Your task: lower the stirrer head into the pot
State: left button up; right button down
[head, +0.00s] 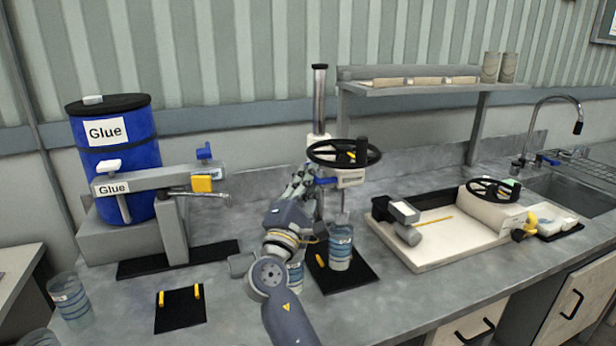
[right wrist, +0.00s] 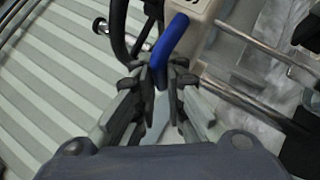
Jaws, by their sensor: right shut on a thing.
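The stirrer head (head: 350,179) is a pale block on an upright column (head: 320,100), with a black handwheel (head: 344,153) on top. A blue-striped pot (head: 340,250) stands upright below it on a black mat. A thin shaft hangs from the head toward the pot; I cannot tell whether its end is inside the rim. My right gripper (head: 312,178) is at the head's left side, shut on its blue handle (head: 327,181). In the right wrist view the fingers (right wrist: 160,84) close around the blue handle (right wrist: 170,40). My left gripper is not in view.
A blue glue drum (head: 115,160) and grey dispenser stand at left. A white tray (head: 440,256) with a roller and handwheel lies at right, below a shelf (head: 430,88). Another striped cup (head: 296,276) is partly hidden by my arm. A black mat (head: 180,312) lies front left.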

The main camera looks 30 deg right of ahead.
jog(key=shift+f, duration=0.35)
jog(key=c, duration=1.9)
grip_release()
jog(key=v, duration=1.2)
